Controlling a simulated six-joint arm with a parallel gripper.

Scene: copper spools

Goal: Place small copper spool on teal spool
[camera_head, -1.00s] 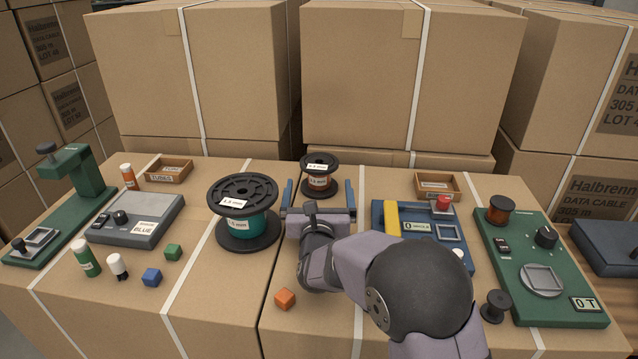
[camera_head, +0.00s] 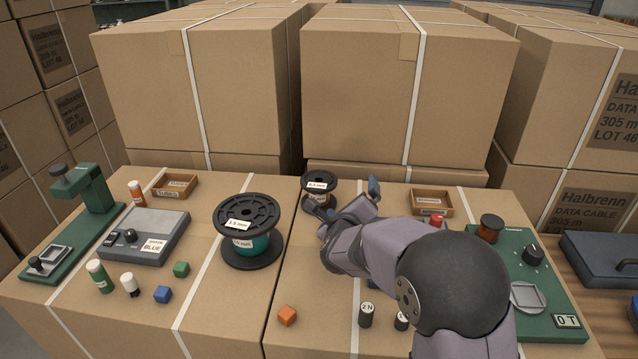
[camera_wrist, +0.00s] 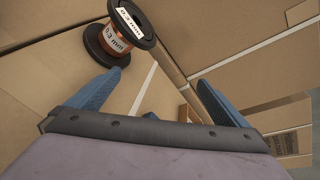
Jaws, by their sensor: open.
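The small copper spool (camera_head: 318,184), with black flanges, copper winding and white labels, stands upright toward the back of the middle carton top. In the wrist view the spool (camera_wrist: 120,38) is at the upper left, beyond the left finger and outside the gap between the fingers. The teal spool (camera_head: 262,243), larger with black flanges, stands upright to its left and nearer; its top flange is bare except for a label. My gripper (camera_wrist: 160,98) is open and empty, its blue fingers apart. In the head view it is just right of the copper spool, partly hidden by my arm.
A wooden tray (camera_head: 431,202) is behind my arm; a green device (camera_head: 545,290) is at right. A grey device (camera_head: 146,236) and small bottles are at left. My arm hides much of the right-centre.

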